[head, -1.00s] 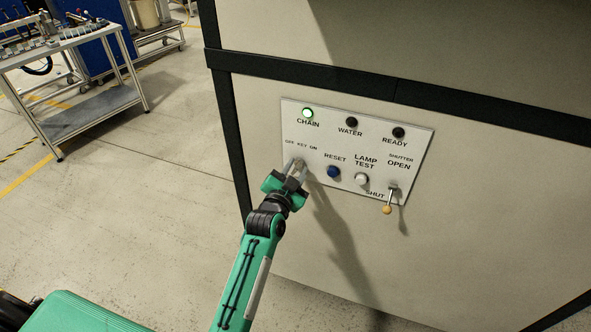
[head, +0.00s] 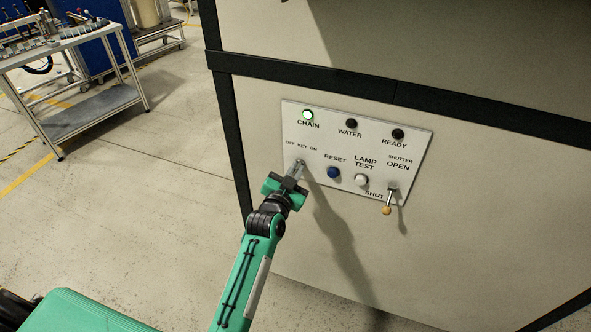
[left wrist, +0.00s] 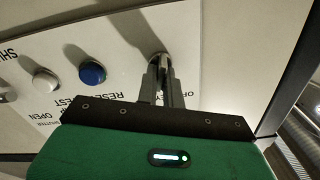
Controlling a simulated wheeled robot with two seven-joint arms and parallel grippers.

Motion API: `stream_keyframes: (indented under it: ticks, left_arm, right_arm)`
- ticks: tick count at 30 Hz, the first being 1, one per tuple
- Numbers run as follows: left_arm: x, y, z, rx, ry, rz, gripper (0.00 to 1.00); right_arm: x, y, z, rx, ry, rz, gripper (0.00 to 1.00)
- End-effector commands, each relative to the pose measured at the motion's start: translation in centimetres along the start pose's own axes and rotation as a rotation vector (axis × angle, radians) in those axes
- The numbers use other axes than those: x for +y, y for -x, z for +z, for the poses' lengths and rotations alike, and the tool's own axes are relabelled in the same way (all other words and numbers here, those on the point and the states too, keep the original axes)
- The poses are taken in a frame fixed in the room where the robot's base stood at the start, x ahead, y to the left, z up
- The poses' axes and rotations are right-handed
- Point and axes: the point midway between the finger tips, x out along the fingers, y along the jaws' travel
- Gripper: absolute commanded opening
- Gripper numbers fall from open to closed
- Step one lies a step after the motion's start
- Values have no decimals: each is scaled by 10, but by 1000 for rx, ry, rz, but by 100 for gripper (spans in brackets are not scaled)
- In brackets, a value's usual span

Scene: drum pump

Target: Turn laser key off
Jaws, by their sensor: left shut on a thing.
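The key switch (left wrist: 160,60) is on the white control panel (head: 420,150), below the label "OFF KEY ON" at the panel's left side. My left gripper (head: 297,168) is at the key, with its fingers shut on it; in the left wrist view the two fingers (left wrist: 163,75) close around the metal key. The fingers hide much of the key, so its exact angle cannot be told. My right gripper is not in view.
Right of the key are a blue RESET button (head: 333,172), a white LAMP TEST button (head: 361,180) and a shutter lever (head: 389,198) pointing down. The CHAIN lamp (head: 307,115) glows green; WATER (head: 351,123) and READY (head: 398,133) are dark. A cart (head: 75,110) stands far left.

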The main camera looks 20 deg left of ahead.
Motion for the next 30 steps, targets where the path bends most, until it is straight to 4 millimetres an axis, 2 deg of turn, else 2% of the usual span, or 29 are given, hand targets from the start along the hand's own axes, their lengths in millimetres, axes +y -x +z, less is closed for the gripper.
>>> stream_keyframes:
  ticks: [18, 30]
  left_arm:
    - [-4, 0, -1, 0, 567, 0, 0]
    - [-5, 0, 0, 3, 811, -1, 0]
  right_arm:
    - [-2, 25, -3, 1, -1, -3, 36]
    - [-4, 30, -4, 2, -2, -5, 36]
